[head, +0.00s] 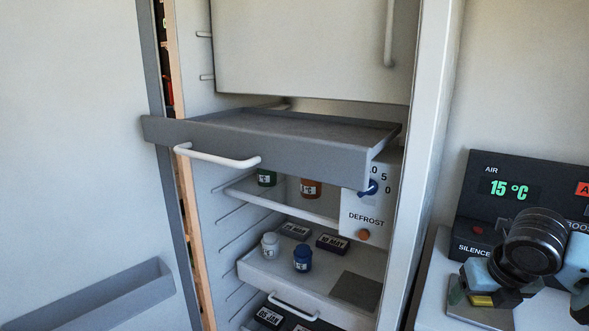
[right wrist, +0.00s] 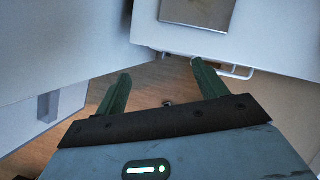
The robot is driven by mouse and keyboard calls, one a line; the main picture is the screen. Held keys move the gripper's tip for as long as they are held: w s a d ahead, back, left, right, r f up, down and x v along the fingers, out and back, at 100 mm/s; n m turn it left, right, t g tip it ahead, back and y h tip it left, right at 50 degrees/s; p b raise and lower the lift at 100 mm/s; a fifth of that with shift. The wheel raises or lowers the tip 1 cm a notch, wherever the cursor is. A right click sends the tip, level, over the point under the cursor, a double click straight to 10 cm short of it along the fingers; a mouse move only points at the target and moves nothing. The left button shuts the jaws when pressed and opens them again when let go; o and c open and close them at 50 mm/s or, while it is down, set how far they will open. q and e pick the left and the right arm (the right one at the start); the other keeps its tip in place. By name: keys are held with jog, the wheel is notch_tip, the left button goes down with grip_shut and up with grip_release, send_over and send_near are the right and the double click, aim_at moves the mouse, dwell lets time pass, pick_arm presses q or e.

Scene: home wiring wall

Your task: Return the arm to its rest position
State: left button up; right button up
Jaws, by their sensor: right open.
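My right arm comes in at the right edge of the head view, with a dark round wrist joint. My right gripper (head: 488,278) is in front of the dark alarm panel (head: 478,212), above the white counter (head: 432,290). Its fingers are hard to make out there. In the right wrist view the right gripper (right wrist: 161,70) has two green fingers spread apart, with nothing between them but wooden floor beyond. My left gripper is not in view.
An open fridge (head: 432,150) stands in the middle with a grey drawer (head: 275,140) pulled out. Several small jars and boxes sit on its shelves. Its door (head: 75,150) fills the left. A metal plate (right wrist: 198,12) lies on the counter. A white handle (right wrist: 236,70) juts below it.

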jog(key=s+a+f+m+g+y, duration=0.1)
jog(key=s+a+f+m+y, duration=0.1)
jog(key=s+a+f+m, duration=0.55)
jog(key=s+a+f+m+g+y, duration=0.1)
jog(key=s+a+f+m, duration=0.3)
jog(key=s+a+f, duration=0.7)
jog(key=s+d+f+m+g+h, duration=0.1)
jog(key=s+d+f+m, duration=0.15)
jog(key=s+m, duration=0.5)
jog(key=s+d+f+m+g, duration=0.1)
jog(key=s+d+f+m, duration=0.1)
jog(key=s+f+m, duration=0.35)
jog(key=s+d+f+m+h, duration=0.1)
jog(key=s+d+m, duration=0.2)
jog(key=s+m, duration=0.65)
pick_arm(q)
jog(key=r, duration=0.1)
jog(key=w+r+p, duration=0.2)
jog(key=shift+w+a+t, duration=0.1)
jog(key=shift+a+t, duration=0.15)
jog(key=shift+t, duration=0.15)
pick_arm(e)
jog(key=w+a+f+n+t+y, duration=0.1)
jog(key=w+a+f+t, duration=0.2)
jog(key=w+f+t, duration=0.3)
jog(key=shift+w+a+f+n+t+y, duration=0.15)
jog(key=shift+w+f+n+t+y, duration=0.3)
jog(key=shift+t, duration=0.65)
